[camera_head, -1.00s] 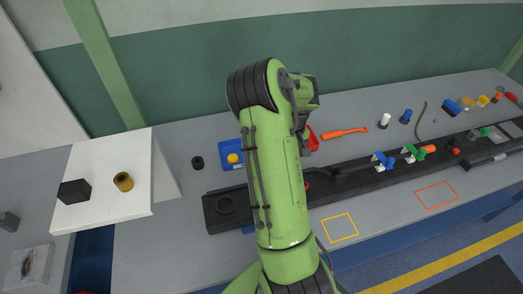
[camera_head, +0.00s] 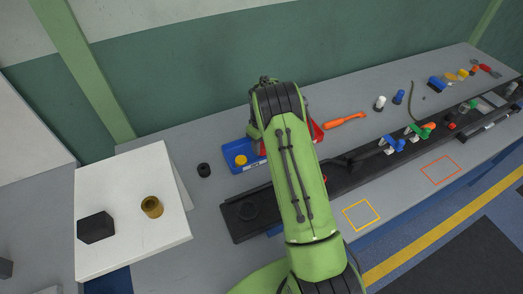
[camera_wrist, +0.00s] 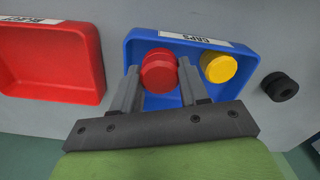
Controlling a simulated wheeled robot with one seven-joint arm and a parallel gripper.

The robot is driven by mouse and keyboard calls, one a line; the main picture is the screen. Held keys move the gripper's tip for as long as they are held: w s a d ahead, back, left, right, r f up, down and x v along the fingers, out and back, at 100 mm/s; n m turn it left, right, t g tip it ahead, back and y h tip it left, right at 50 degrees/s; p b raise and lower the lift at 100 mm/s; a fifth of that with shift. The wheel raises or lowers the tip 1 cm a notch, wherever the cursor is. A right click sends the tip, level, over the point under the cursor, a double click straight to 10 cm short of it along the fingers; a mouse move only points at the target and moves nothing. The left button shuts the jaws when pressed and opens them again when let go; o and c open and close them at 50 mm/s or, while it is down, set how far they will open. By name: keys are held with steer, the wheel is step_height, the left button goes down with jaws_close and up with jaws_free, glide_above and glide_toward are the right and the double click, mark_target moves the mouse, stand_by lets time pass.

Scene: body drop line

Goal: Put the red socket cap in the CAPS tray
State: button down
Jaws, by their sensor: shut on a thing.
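In the wrist view the red socket cap (camera_wrist: 158,72) is between the two fingers of my gripper (camera_wrist: 160,84), which is shut on it. The cap is over the left part of the blue CAPS tray (camera_wrist: 138,42); I cannot tell whether it touches the tray floor. A yellow cap (camera_wrist: 219,67) sits in the right part of this tray. In the head view the blue tray (camera_head: 237,168) shows behind my arm, with the yellow cap (camera_head: 241,160) in it. The red cap and my gripper are hidden there.
A red tray (camera_wrist: 48,60) stands left of the blue one in the wrist view. A black ring-like part (camera_wrist: 281,86) lies to the right. In the head view an orange screwdriver (camera_head: 345,120) lies behind the long black rail (camera_head: 375,155). A white board (camera_head: 125,190) holds two parts.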

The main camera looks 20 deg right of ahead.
mark_target(262, 151)
steer(key=shift+f, duration=1.55)
steer(key=shift+f, duration=0.25)
steer(key=c, duration=0.8)
jaws_free()
steer(key=shift+c, duration=0.2)
steer(key=shift+r, duration=0.1)
